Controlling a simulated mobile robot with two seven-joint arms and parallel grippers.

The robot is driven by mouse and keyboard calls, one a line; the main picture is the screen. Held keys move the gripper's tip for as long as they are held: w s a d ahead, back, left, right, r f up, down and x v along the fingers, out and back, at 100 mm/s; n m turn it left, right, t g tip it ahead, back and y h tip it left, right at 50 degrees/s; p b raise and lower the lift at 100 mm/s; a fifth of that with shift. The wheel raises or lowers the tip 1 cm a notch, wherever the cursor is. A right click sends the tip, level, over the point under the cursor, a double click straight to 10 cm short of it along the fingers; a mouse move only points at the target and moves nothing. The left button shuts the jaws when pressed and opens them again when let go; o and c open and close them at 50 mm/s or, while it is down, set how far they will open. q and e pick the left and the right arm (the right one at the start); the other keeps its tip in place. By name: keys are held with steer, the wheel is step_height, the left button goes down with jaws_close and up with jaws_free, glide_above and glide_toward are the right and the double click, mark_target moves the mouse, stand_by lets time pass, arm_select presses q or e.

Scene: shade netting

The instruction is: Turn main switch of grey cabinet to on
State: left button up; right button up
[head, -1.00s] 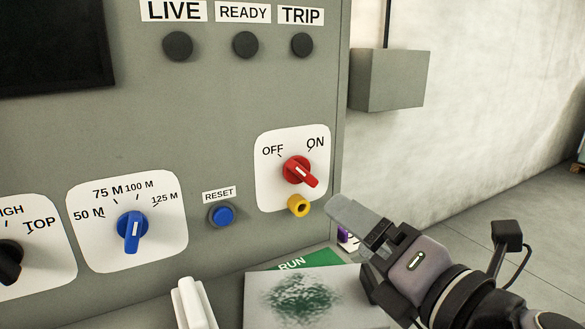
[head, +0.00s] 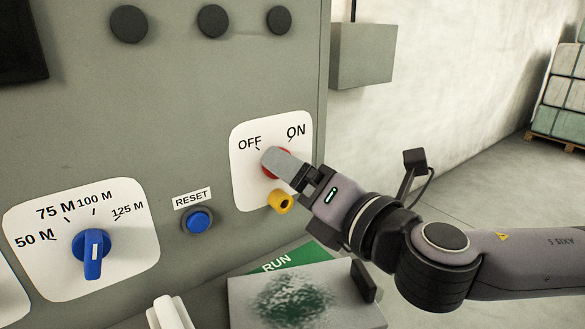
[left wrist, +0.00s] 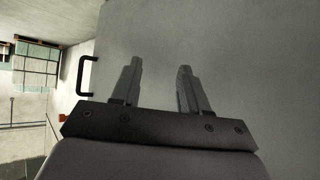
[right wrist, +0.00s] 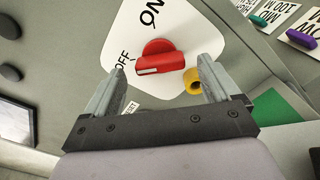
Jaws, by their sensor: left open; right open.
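The main switch is a red rotary knob (head: 267,171) on a white plate (head: 240,182) marked OFF and ON, on the grey cabinet (head: 190,90). In the right wrist view the red knob (right wrist: 168,60) lies between the fingertips, its white mark toward OFF. My right gripper (head: 277,160) is open in front of the knob and partly hides it in the head view. Whether the fingers touch the knob I cannot tell. My left gripper (left wrist: 159,66) is open and empty, facing a plain grey surface, and is outside the head view.
A yellow ring-like part (head: 280,202) sits just below the knob. A blue reset button (head: 199,221) and a blue selector (head: 95,252) are to the left. Below are a green RUN sign (head: 285,259) and a stained panel (head: 310,295). A grey box (head: 362,55) hangs on the wall.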

steer(key=shift+x, duration=0.95)
steer(key=c, duration=1.1)
steer(key=shift+o, duration=0.2)
steer(key=shift+m, duration=0.3)
steer(key=shift+r+m+p, duration=0.1)
steer(key=shift+m+p, duration=1.65)
steer(key=shift+m, duration=6.85)
